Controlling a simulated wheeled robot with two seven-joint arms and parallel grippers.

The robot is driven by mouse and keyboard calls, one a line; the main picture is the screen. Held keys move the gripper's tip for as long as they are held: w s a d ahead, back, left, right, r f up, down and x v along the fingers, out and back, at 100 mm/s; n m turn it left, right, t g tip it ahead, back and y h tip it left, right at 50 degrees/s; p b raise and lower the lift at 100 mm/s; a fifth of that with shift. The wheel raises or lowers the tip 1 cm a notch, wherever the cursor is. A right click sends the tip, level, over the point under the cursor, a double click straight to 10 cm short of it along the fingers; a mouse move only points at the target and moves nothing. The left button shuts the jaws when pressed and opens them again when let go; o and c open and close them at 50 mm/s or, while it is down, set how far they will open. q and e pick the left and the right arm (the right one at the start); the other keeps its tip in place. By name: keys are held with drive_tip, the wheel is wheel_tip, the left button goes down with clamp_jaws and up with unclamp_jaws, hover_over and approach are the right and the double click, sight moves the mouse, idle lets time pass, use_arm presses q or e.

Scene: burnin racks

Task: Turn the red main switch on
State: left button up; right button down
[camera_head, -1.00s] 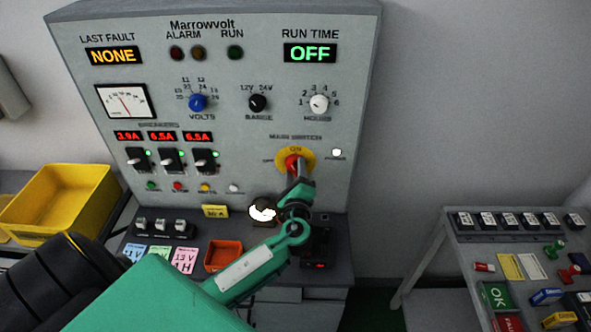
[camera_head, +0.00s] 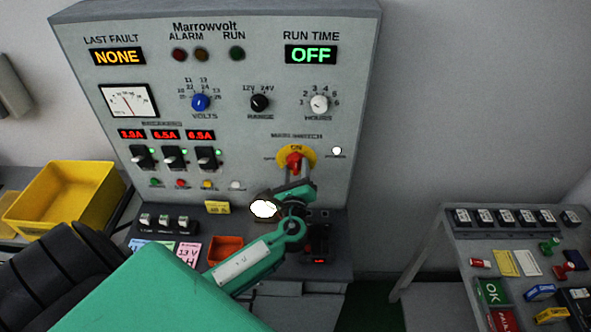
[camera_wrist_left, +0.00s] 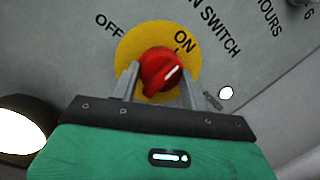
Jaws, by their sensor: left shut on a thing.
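The red main switch (camera_head: 294,161) is a rotary knob on a round yellow plate (camera_wrist_left: 126,55) at the panel's lower right. In the left wrist view the red knob (camera_wrist_left: 160,72) shows a white line tilted up and right, roughly toward the ON mark; OFF is printed at upper left. My left gripper (camera_head: 294,176) reaches the knob from below, and in the left wrist view its grey fingers (camera_wrist_left: 158,88) are on both sides of it, shut on it. The fingertips are partly hidden behind the knob. My right gripper is not in view.
A pale power lamp (camera_head: 337,151) is right of the switch. The run time display (camera_head: 311,54) reads OFF. Breaker switches (camera_head: 172,157) are to the left. An orange tray (camera_head: 226,247) and a bright round lamp (camera_head: 263,208) lie close to my left arm. A yellow bin (camera_head: 66,197) stands at left.

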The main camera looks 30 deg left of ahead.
use_arm(q)
drive_tip(key=shift+f, duration=0.1)
drive_tip(key=o, duration=1)
drive_tip(key=b+v, duration=0.5)
drive_tip(key=v, duration=0.8)
drive_tip(key=shift+s+d+b, duration=0.25)
drive_tip(key=shift+s+b, duration=0.05)
